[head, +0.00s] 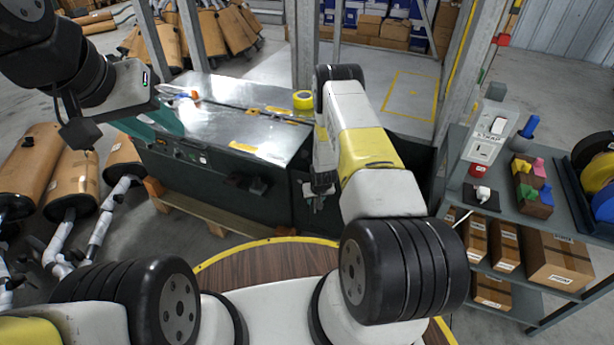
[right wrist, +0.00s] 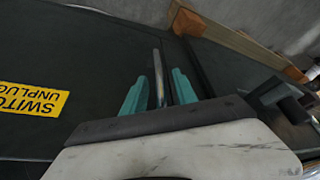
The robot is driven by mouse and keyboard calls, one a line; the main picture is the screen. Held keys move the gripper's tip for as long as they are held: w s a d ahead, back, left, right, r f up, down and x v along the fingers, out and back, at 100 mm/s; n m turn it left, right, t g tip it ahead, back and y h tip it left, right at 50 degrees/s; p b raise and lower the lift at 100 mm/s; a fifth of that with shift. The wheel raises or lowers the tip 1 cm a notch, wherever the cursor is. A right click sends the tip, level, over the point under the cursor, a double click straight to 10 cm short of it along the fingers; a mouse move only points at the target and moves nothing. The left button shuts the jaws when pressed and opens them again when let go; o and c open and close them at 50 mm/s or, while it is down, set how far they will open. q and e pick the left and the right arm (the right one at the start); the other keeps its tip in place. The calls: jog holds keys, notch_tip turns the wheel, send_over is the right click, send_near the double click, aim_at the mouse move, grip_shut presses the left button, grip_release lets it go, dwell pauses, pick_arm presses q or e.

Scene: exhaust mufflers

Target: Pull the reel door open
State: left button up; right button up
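The machine has a dark cabinet (head: 215,190) with a shiny metal top. The dark panel with a yellow warning label (right wrist: 30,101) fills the left of the right wrist view. A slim upright metal handle (right wrist: 158,78) stands in front of this panel. My right gripper (right wrist: 158,85) has its teal fingers apart, one on each side of the handle; I cannot tell whether they touch it. In the head view my right gripper (head: 319,202) is low at the cabinet front, partly hidden by my arm. My left gripper (head: 176,128) is near the cabinet's left end, its teal fingers apart and empty.
Brown mufflers (head: 75,185) lie at left. A wooden pallet (head: 215,212) shows under the machine. A grey shelf (head: 560,225) with boxes stands at right. A steel post (head: 303,45) stands behind.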

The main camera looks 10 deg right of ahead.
grip_shut()
dwell(1.4)
